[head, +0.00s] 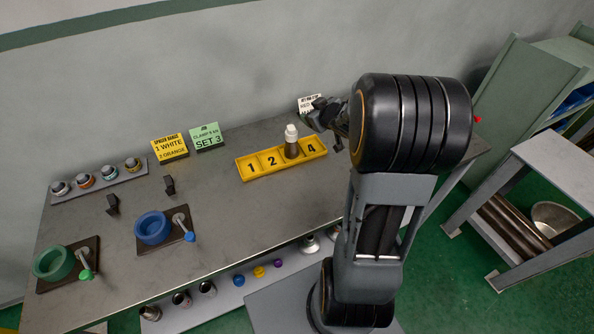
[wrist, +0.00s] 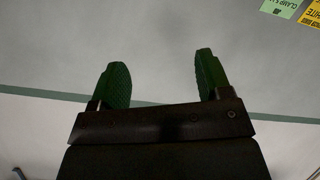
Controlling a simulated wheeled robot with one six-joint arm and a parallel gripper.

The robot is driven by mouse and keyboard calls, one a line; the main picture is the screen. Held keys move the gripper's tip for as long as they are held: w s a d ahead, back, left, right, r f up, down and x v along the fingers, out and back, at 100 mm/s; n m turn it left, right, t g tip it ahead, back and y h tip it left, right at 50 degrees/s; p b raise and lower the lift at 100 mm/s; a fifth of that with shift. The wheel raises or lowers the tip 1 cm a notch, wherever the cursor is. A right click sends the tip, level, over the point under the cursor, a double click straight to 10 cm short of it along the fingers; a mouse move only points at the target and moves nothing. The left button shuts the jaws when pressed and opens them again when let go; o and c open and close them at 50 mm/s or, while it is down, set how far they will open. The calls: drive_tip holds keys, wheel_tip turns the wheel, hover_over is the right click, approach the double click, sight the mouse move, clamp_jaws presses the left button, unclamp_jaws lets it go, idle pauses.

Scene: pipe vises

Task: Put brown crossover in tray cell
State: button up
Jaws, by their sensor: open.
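The yellow tray (head: 263,176) lies near the back of the bench, with the numbers 1, 2 and 4 showing on its cells. A brown piece with a white upper part (head: 291,142), which looks like the brown crossover, stands upright in the cell between 2 and 4 and hides that number. My gripper (head: 322,118) is to the right of the piece and apart from it, partly hidden by my arm. In the wrist view its two green-padded fingers (wrist: 163,75) are spread with nothing between them, facing the wall.
A blue vise (head: 152,228) and a green vise (head: 53,262) sit at the left of the bench. A rack (head: 100,183) holds several fittings behind them. Yellow (head: 170,147) and green (head: 207,137) signs stand at the back. A shelf below holds several parts. The bench between the blue vise and the tray is clear.

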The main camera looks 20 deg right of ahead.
drive_tip(key=s+a+r+m+g, duration=0.1)
drive_tip(key=s+a+g, duration=0.3)
drive_tip(key=s+a, duration=0.4)
drive_tip(key=s+a+r+m+g, duration=0.1)
drive_tip(key=s+a+g, duration=0.3)
drive_tip(key=s+a, duration=0.5)
drive_tip(key=s+m, duration=0.1)
drive_tip(key=s, duration=0.4)
drive_tip(key=shift+a+r+m+g, duration=0.15)
drive_tip(key=shift+r+m+g, duration=0.15)
drive_tip(key=shift+r, duration=0.05)
